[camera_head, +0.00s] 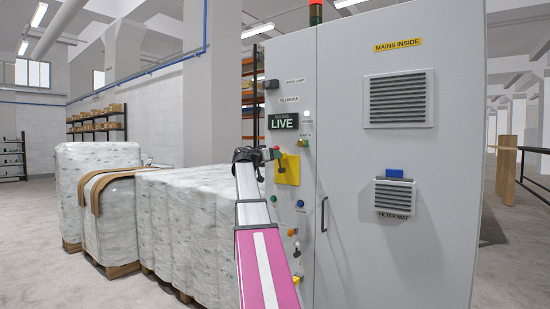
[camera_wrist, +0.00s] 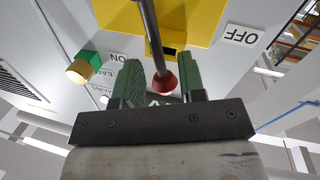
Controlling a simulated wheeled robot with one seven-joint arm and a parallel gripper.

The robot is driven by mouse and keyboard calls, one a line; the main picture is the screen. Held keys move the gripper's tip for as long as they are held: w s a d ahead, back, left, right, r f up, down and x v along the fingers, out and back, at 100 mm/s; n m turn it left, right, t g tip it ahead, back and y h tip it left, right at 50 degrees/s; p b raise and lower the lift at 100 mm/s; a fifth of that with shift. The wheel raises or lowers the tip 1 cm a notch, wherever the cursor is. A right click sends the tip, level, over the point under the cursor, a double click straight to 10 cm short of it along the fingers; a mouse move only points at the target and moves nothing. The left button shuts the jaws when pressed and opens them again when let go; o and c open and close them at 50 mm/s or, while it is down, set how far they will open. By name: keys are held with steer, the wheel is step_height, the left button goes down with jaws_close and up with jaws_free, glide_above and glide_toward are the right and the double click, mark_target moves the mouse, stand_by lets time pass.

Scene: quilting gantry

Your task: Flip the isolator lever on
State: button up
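The isolator lever is a dark rod (camera_wrist: 152,38) with a red ball knob (camera_wrist: 164,82), in front of a yellow plate (camera_wrist: 195,18) on the grey cabinet. In the head view the yellow plate (camera_head: 288,170) is on the cabinet's left face, with a red knob (camera_head: 277,152) at its upper left. My gripper (camera_wrist: 161,80) has its two green fingers apart, one on each side of the red knob. Thin gaps seem to show beside it; contact cannot be told. In the head view my gripper (camera_head: 264,156) is at the plate's left, its fingers small.
An OFF label (camera_wrist: 241,35) and an upside-down ON label (camera_wrist: 119,58) flank the lever. A yellow-and-green knob (camera_wrist: 84,68) sits nearby. The cabinet (camera_head: 345,200) carries a MAINS LIVE sign (camera_head: 284,121) and a door handle (camera_head: 324,214). Wrapped pallets (camera_head: 185,220) stand left.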

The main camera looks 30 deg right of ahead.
steer(key=shift+d, duration=0.4)
steer(key=shift+c, duration=0.3)
steer(key=shift+w, duration=0.1)
jaws_close()
steer(key=shift+s+d+r+m+y, duration=0.2)
steer(key=shift+s+m, duration=0.25)
steer(key=shift+m, duration=0.35)
steer(key=shift+s+d+r+m+y, duration=0.15)
steer(key=shift+s+m, duration=0.25)
steer(key=shift+m, duration=0.4)
steer(key=shift+o, duration=0.3)
jaws_free()
steer(key=shift+s, duration=0.1)
steer(key=shift+f, duration=0.1)
